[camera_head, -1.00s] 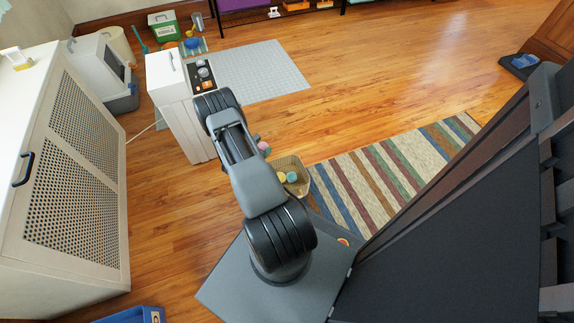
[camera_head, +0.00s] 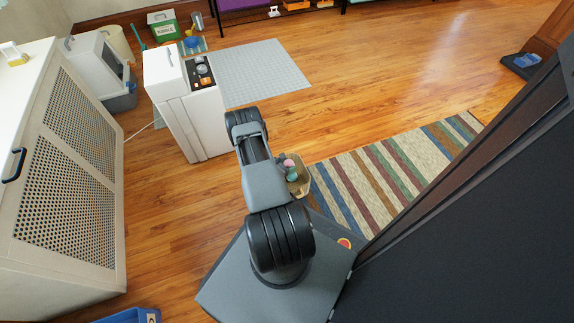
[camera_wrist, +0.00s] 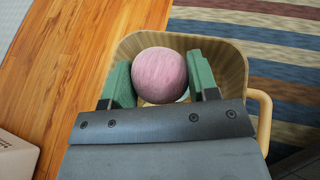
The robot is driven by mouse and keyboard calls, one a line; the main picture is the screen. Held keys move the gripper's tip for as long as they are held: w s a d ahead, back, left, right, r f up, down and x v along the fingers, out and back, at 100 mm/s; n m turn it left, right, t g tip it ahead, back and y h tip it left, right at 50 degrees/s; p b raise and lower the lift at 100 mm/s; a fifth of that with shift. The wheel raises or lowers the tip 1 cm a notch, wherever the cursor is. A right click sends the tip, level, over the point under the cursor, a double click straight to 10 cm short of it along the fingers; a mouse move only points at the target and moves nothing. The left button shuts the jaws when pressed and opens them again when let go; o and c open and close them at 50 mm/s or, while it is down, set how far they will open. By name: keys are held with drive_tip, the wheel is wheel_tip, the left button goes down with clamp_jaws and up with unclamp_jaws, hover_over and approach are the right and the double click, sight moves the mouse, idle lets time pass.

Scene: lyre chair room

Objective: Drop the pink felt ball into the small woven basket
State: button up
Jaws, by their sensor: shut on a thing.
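The pink felt ball (camera_wrist: 159,75) is between the two green fingers of my gripper (camera_wrist: 161,80) in the wrist view. My gripper is shut on it. The small woven basket (camera_wrist: 228,57) lies behind and below the ball in that view, so the ball appears over its opening. I cannot tell the exact height of the ball above the basket. In the head view the pink ball (camera_head: 289,162) shows at the basket (camera_head: 303,186), just right of my arm. My arm hides the basket's left part, and the ball and fingers hide most of its inside.
A striped rug (camera_head: 400,165) lies right of the basket. A white cabinet (camera_head: 188,115) stands on the wooden floor behind it, beside a grey mat (camera_head: 262,75). A large perforated cabinet (camera_head: 70,180) stands at the left. A blue bin (camera_head: 125,316) is at the bottom edge.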

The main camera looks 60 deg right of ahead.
drive_tip(key=shift+f+b, duration=1)
drive_tip(key=shift+f, duration=0.75)
drive_tip(key=o, duration=1)
drive_tip(key=shift+r, duration=0.1)
drive_tip(key=p+v, duration=0.5)
drive_tip(key=v, duration=0.8)
drive_tip(key=shift+w+a, duration=0.15)
drive_tip(key=shift+a, duration=0.25)
